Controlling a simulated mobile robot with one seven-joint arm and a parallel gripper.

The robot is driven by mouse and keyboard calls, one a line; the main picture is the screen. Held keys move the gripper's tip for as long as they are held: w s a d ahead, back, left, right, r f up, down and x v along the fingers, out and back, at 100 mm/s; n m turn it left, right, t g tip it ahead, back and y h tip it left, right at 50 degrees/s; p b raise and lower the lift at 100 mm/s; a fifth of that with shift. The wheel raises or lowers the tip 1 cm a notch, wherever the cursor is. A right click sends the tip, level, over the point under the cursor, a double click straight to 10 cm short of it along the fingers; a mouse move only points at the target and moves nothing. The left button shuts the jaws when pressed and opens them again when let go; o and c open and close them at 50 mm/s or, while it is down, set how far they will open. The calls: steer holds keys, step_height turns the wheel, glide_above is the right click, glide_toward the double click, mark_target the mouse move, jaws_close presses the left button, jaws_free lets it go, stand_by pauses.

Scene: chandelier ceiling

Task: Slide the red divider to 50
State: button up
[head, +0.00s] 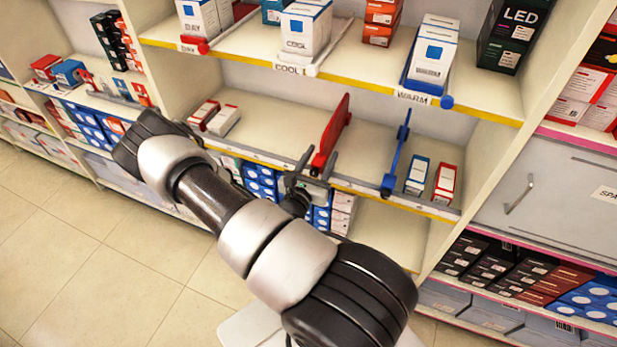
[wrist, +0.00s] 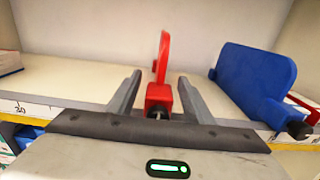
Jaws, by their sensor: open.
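The red divider (head: 331,135) stands upright on the middle shelf, its front end at the shelf's edge rail. In the wrist view the red divider (wrist: 159,97) shows its block-shaped front end between the two fingers of my gripper (wrist: 159,80). My gripper is open, with a gap visible on each side of the block. In the head view my gripper (head: 314,168) is at the shelf edge, just in front of the red divider. The scale rail (wrist: 35,110) shows a "30" mark at the left; a 50 mark cannot be made out, and my gripper covers part of the rail.
A blue divider (head: 397,157) stands to the right, with a blue box (head: 417,175) and a red box (head: 446,184) beyond it. Small boxes (head: 221,121) sit at the shelf's left. The shelf between them and the red divider is bare. Another shelf (head: 255,58) is above.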

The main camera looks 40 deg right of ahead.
steer(key=v, duration=1.6)
steer(key=shift+b, duration=0.3)
steer(key=shift+s, duration=0.1)
steer(key=s+a+r+m+g+y+p, duration=0.1)
steer(key=s+r+m+g+y+p, duration=0.1)
steer(key=s+r+m+g, duration=0.55)
steer(key=a+r+m+g+y+p, duration=0.1)
steer(key=r+m+g+y+p, duration=0.3)
steer(key=r+m, duration=0.7)
steer(key=a+r+m+t+y, duration=0.2)
steer(key=a+r+t+y, duration=0.2)
steer(key=r, duration=0.6)
steer(key=a+r+m+t+y+p, duration=0.1)
steer(key=a+r+m+t+y, duration=0.2)
steer(key=a+r, duration=0.6)
steer(key=r+t+y, duration=0.1)
steer(key=y, duration=0.1)
steer(key=shift+a+r+y, duration=0.25)
steer(key=shift+y, duration=0.05)
steer(key=shift+w+m, duration=0.15)
steer(key=shift+m, duration=0.1)
